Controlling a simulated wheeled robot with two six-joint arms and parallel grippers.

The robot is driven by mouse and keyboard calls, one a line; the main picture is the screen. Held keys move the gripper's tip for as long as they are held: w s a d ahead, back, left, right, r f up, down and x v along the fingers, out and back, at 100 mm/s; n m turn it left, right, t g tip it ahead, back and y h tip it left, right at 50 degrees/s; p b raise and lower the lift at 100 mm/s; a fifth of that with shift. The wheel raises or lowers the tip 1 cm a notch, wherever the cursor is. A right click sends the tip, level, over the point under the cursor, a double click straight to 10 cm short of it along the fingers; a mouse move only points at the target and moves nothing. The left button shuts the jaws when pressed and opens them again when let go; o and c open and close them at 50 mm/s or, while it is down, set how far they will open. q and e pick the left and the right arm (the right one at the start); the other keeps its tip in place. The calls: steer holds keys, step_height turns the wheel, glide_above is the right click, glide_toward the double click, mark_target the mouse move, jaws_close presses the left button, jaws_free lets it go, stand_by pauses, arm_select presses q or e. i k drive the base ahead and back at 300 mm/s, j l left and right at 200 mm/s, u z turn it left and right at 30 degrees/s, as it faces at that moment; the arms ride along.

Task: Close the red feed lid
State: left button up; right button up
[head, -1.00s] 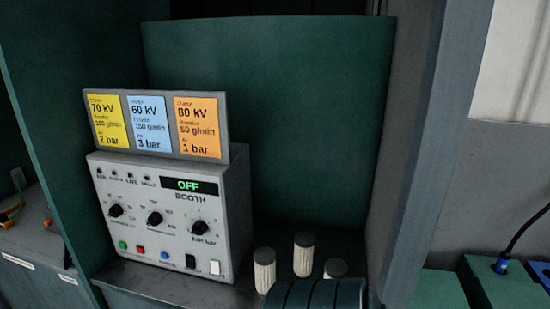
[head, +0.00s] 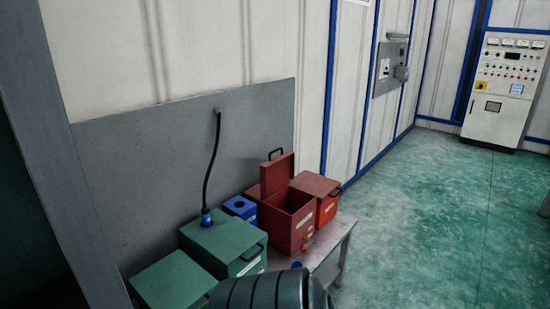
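A red feed box (head: 289,229) stands on a low bench in the head view, right of the green boxes. Its red lid (head: 277,174) stands up, open, at the back left of the box, with a dark handle on its top edge. The dark inside of the box shows. A second red box (head: 326,208) behind it to the right has its lid down, with a black handle. Neither of my grippers is in view.
Two green boxes (head: 228,238) stand left, one with a blue connector (head: 206,217) and black cable to the wall panel. A small blue box (head: 240,207) is behind. The bench (head: 335,242) ends right; green floor (head: 430,215) is clear. A control cabinet (head: 503,95) stands far right.

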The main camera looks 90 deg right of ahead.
mark_target(276, 174)
steer(key=z, duration=2.8)
